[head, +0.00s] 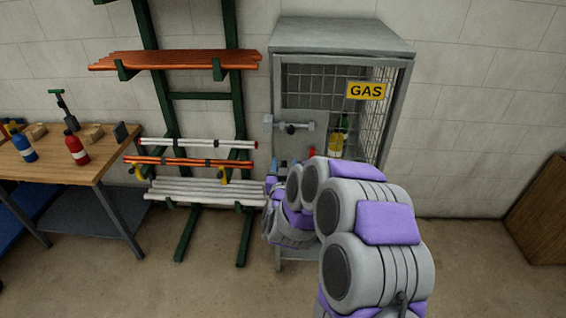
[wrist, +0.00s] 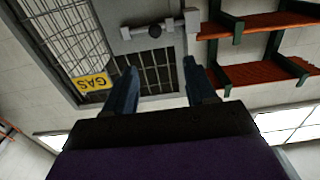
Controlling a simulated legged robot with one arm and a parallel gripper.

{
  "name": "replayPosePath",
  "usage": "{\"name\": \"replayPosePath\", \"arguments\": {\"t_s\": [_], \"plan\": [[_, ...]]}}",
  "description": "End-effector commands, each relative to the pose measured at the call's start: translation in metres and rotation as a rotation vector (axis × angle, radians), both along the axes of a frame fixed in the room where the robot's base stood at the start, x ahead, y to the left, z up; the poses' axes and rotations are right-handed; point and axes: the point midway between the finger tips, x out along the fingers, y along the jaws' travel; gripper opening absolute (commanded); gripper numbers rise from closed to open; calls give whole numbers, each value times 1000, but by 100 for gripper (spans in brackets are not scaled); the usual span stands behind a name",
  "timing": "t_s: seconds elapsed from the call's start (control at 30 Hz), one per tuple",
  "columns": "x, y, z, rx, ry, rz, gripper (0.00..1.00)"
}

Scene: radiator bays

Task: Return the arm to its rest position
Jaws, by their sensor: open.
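My arm, grey with purple pads, reaches up from the bottom right of the head view in front of the gas cage. It covers the lower part of the cage. My gripper is hidden or not clear in the head view. In the wrist view my gripper (wrist: 160,82) shows two dark fingers apart with nothing between them. The wrist picture is upside down, with the gas cage (wrist: 160,100) and its yellow GAS sign (wrist: 91,83) beyond the fingers.
The grey gas cage (head: 340,38) stands against the wall, with a bolt (head: 290,126) on its front. A green rack (head: 240,100) holds pipes to its left. A workbench (head: 70,168) with red and blue bottles stands far left. Floor at right (head: 465,270) is clear; a wooden panel (head: 545,210) leans there.

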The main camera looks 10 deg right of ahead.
Motion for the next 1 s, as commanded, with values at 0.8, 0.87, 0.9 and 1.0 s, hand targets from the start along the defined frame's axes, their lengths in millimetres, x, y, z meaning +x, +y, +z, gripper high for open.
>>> {"name": "replayPosePath", "arguments": {"t_s": [0.8, 0.87, 0.9, 1.0], "plan": [[-108, 60, 10, 157, 610, 349, 56], [-129, 59, 11, 156, 682, 368, 56], [-145, 59, 9, 157, 736, 379, 56], [-186, 54, 8, 156, 865, 395, 56]]}}
